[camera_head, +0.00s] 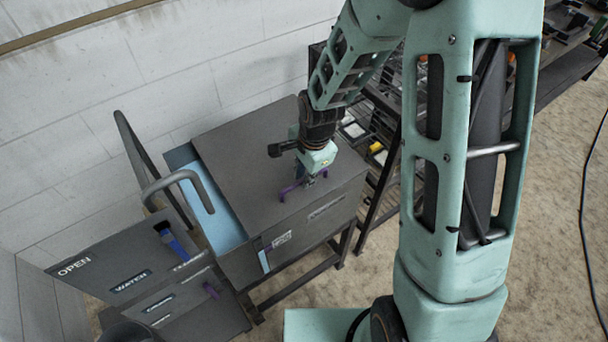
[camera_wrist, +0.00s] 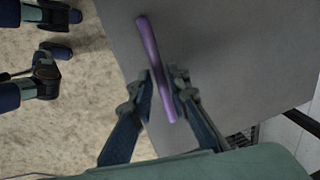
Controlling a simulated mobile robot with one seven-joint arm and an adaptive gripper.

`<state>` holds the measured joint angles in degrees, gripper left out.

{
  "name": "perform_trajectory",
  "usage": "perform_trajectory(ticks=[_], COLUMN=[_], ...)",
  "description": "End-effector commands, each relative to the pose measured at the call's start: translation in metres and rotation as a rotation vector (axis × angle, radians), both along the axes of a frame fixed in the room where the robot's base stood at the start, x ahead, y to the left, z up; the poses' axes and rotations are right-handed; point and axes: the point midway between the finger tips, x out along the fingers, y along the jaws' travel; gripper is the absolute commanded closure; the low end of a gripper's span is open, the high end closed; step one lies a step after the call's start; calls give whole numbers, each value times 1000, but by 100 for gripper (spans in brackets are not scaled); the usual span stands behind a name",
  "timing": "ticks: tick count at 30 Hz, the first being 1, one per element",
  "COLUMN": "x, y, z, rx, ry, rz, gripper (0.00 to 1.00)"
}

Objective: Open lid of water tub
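The water tub is most likely the dark grey box (camera_head: 339,210) on a stand in the head view. Its flat grey lid (camera_head: 245,155) carries a purple bar handle (camera_head: 285,194). In the wrist view the lid (camera_wrist: 240,55) lies under the purple handle (camera_wrist: 148,40). My gripper (camera_head: 308,182) points down at the handle. In the wrist view my gripper (camera_wrist: 162,85) has one finger on each side of the bar, very close to it. Whether both fingers press on it I cannot tell. The lid lies flat.
A light blue strip (camera_head: 213,215) borders the lid's left side. A grey panel (camera_head: 105,275) marked OPEN and WATER, with a blue handle (camera_head: 175,241), stands left. A curved grey pipe (camera_head: 170,181) rises behind it. A dark rack (camera_head: 375,125) stands close right; a white wall (camera_head: 150,75) lies behind.

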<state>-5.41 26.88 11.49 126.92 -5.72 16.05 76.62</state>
Motion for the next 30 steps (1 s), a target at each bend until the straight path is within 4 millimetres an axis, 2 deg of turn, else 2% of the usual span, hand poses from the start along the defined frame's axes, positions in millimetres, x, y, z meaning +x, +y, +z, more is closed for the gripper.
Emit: perform_trajectory(ticks=[1, 3, 4, 14, 19, 23, 30], x=[0, 0, 0, 0, 1, 4, 13], y=[0, 0, 0, 0, 1, 5, 23], z=[0, 0, 0, 0, 8, 25, 76], rx=[0, 0, 0, 0, 1, 2, 4], ry=[0, 0, 0, 0, -1, -5, -9], rz=[0, 0, 0, 0, 0, 0, 4], gripper=[92, 99, 100, 100, 100, 100, 100])
